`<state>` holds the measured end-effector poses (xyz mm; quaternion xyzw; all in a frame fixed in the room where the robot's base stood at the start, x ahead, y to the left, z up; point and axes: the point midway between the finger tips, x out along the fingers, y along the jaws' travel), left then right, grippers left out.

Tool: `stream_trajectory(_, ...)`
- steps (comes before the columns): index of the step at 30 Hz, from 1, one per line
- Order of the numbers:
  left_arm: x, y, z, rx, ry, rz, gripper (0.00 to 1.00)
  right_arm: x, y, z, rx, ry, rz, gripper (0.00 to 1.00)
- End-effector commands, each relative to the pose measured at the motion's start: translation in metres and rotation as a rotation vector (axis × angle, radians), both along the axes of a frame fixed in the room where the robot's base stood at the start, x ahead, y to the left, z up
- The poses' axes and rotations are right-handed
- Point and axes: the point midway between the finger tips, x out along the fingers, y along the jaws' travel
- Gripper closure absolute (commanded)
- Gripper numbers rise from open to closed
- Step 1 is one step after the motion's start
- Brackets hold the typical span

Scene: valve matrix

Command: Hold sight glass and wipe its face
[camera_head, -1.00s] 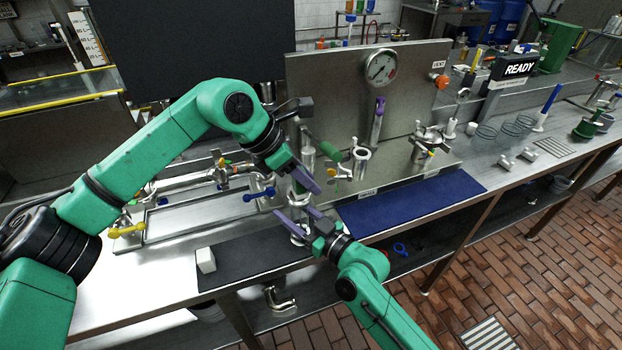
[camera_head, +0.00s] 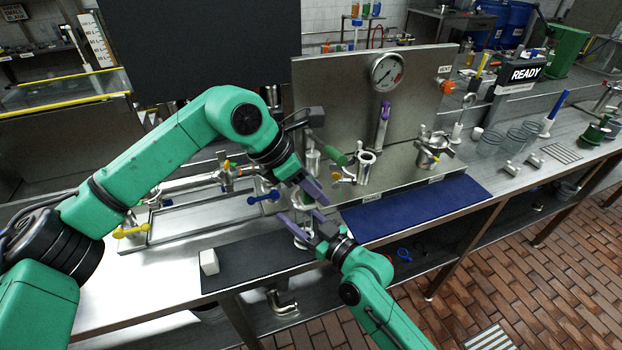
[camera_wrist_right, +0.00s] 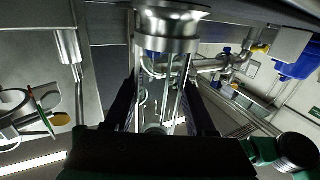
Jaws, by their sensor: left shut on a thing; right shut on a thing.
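The sight glass, a clear cylinder with metal end fittings, shows large in the right wrist view (camera_wrist_right: 167,65) between my right gripper's dark fingers. In the head view it is small and mostly covered by the grippers. My right gripper (camera_head: 304,224) is shut on it, above the dark mat at the bench's front. My left gripper (camera_head: 313,189) is just above and behind the right one, with purple fingers pointing down to the right. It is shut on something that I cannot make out. A white block (camera_head: 208,262) stands on the mat to the left, apart from both grippers.
A metal panel with a gauge (camera_head: 387,72) and several pipe fittings stands behind the grippers. A blue mat (camera_head: 415,208) to the right is clear. A tray with a blue-handled valve (camera_head: 262,197) lies to the left. The dark mat (camera_head: 245,258) has bare room.

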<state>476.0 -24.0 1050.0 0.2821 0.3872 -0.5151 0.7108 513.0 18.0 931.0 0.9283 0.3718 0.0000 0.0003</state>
Motion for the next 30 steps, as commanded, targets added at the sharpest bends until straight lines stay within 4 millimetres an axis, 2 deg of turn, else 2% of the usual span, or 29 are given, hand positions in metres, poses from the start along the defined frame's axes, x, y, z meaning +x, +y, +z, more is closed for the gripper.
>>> stream_trajectory(2,-0.005,0.001,-0.001,0.001,0.001,0.002,1.00,0.000,0.000,-0.001,-0.001,0.001,0.000,1.00)
stream_trajectory(21,0.052,0.018,0.000,-0.001,0.001,0.002,1.00,0.000,0.000,-0.001,-0.001,0.001,0.000,1.00)
stream_trajectory(30,0.024,0.009,-0.001,0.000,0.000,-0.001,1.00,0.000,0.000,-0.001,-0.001,0.001,0.000,1.00)
